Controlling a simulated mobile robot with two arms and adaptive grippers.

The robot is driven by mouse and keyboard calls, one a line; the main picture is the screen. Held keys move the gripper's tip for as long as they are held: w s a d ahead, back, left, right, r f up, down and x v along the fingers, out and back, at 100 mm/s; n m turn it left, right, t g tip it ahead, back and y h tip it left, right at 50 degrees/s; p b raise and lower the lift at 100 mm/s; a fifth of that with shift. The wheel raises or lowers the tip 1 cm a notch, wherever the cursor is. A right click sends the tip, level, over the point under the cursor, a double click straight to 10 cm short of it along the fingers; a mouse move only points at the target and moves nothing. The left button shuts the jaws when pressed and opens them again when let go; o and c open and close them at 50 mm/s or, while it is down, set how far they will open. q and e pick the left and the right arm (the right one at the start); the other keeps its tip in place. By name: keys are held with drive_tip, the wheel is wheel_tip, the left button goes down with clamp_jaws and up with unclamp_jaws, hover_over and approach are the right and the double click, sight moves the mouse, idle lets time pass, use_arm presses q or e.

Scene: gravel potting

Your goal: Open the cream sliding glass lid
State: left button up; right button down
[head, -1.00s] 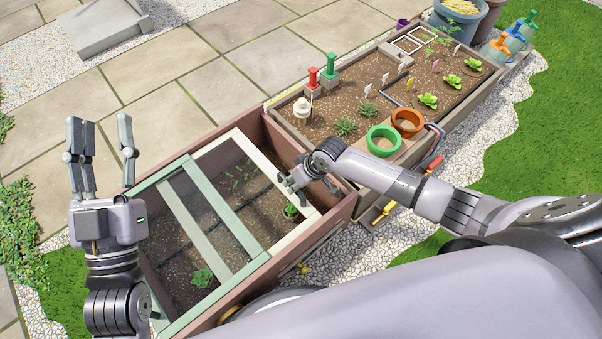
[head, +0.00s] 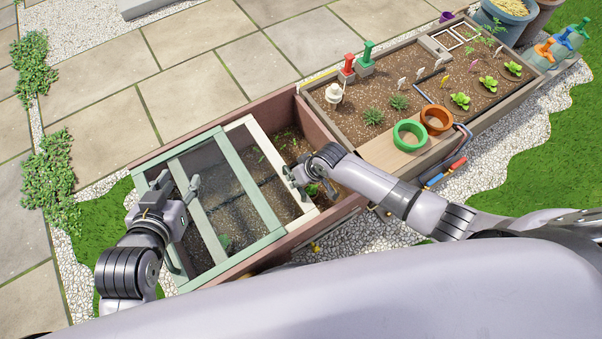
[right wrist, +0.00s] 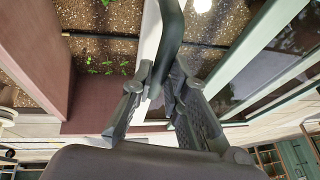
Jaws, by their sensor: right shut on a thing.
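The cream sliding glass lid (head: 281,164) lies on the brown cold frame box (head: 318,128), partly overlapping the green-framed lid (head: 246,178). An open gap shows between the cream lid's right bar and the box's right end. My right gripper (head: 297,180) is at that bar. In the right wrist view its fingers (right wrist: 160,95) are shut on a dark curved handle (right wrist: 171,40) by the cream bar (right wrist: 150,40). My left gripper (head: 178,184) is open and empty, its fingers apart over the box's left end. Its exact height above the lid is unclear.
A raised planter adjoins on the right, with a green ring pot (head: 409,135), a terracotta pot (head: 437,119) and seedlings. Hand tools (head: 445,173) hang on its front side. Paving (head: 105,95) lies clear behind the box. Small plants grow under the glass.

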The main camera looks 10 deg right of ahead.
drive_tip(key=shift+a, duration=0.15)
drive_tip(key=c, duration=1.6)
unclamp_jaws()
drive_tip(key=shift+o, duration=0.2)
drive_tip(key=shift+s+r, duration=0.1)
drive_tip(key=v, duration=1.1)
drive_tip(key=shift+r, duration=0.4)
drive_tip(key=shift+s, duration=0.1)
